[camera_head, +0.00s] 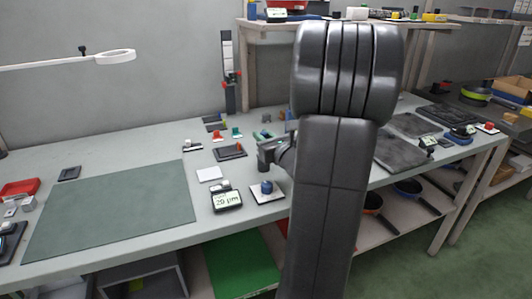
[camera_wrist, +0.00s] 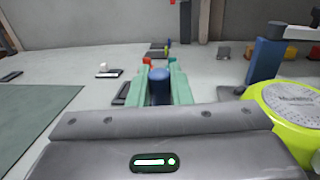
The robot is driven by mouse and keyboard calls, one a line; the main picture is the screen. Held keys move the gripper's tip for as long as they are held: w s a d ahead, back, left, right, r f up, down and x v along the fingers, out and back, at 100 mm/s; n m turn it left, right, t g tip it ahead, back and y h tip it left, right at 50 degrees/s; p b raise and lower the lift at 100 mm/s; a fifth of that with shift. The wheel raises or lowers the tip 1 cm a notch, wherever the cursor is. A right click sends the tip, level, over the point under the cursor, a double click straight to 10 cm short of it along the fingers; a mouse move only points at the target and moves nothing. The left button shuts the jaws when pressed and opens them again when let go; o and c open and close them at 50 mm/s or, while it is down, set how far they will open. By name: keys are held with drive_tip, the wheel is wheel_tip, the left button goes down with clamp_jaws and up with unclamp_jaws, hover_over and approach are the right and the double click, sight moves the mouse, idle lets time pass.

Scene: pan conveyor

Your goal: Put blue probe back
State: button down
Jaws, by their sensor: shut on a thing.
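The blue probe (camera_wrist: 159,76) shows in the wrist view as a rounded blue top on a darker body, between the green fingers of my gripper (camera_wrist: 154,90). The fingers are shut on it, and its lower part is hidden. In the head view my gripper (camera_head: 264,140) is over the bench behind the gauge, partly covered by my arm. I cannot make out the held probe there. A gauge (camera_head: 226,200) reading 20 µm stands nearer the front edge. Beside it a blue knob-like piece (camera_head: 267,187) sits on a white plate.
A black tray (camera_head: 230,153) lies left of my gripper, with small red and green pieces behind it. A green mat (camera_head: 110,213) covers the left bench. In the wrist view a blue post (camera_wrist: 265,60) and yellow-green round item (camera_wrist: 297,108) stand close on the right.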

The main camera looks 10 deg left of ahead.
drive_tip(key=shift+f+b, duration=0.45)
drive_tip(key=shift+f, duration=1.35)
drive_tip(key=shift+f, duration=0.15)
drive_tip(key=shift+f, duration=0.15)
drive_tip(key=c, duration=1.3)
unclamp_jaws()
drive_tip(key=shift+r, duration=0.35)
drive_tip(key=v, duration=1.2)
drive_tip(key=shift+d+f, duration=0.1)
